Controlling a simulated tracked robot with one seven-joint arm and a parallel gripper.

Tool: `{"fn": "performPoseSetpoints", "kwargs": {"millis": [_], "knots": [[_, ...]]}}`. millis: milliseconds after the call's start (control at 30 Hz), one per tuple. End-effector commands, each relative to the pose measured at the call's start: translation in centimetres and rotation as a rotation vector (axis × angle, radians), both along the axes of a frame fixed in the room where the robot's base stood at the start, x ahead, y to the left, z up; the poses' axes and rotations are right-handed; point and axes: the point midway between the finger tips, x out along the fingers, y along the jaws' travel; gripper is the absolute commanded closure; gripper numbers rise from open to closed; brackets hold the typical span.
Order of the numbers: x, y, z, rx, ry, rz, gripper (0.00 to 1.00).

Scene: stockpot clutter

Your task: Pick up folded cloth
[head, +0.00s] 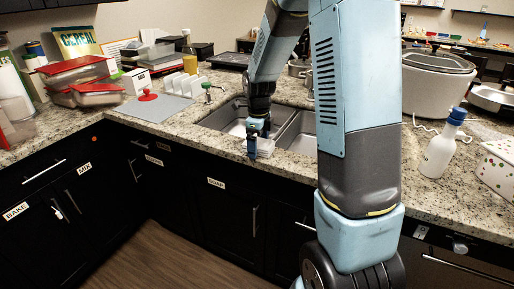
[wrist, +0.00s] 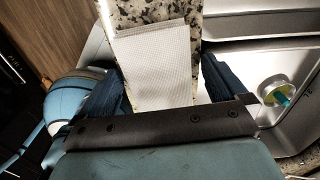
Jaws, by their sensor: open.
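A white, finely ribbed folded cloth (wrist: 152,62) lies on the speckled counter strip at the front of the sink in the wrist view. In the head view a pale bit of it (head: 266,146) shows just right of my gripper (head: 256,142). My gripper (wrist: 163,84) is open in the wrist view, with one dark blue finger to the left of the cloth and one to the right. The near end of the cloth is hidden behind the gripper's dark crossbar. I cannot tell whether either finger touches the cloth.
The steel double sink (head: 283,122) lies just behind, its drain (wrist: 279,92) to the right in the wrist view. The counter's front edge is close. A white bottle with a blue cap (head: 441,150), a slow cooker (head: 437,85) and a grey mat (head: 154,106) stand farther off.

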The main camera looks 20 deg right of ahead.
Motion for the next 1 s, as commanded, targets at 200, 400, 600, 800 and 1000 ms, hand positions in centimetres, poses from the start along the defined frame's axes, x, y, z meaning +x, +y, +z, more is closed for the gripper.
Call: {"fn": "performPoseSetpoints", "kwargs": {"millis": [200,400,600,800,1000], "knots": [[0.00,0.03,-0.12,0.000,0.000,0.001,0.01],[0.00,0.04,-0.11,0.000,0.000,0.001,0.18],[0.00,0.06,-0.10,0.000,0.000,0.002,0.37],[0.00,0.08,-0.10,0.000,0.000,0.002,0.57],[0.00,0.09,-0.08,0.000,0.000,0.002,0.57]]}}
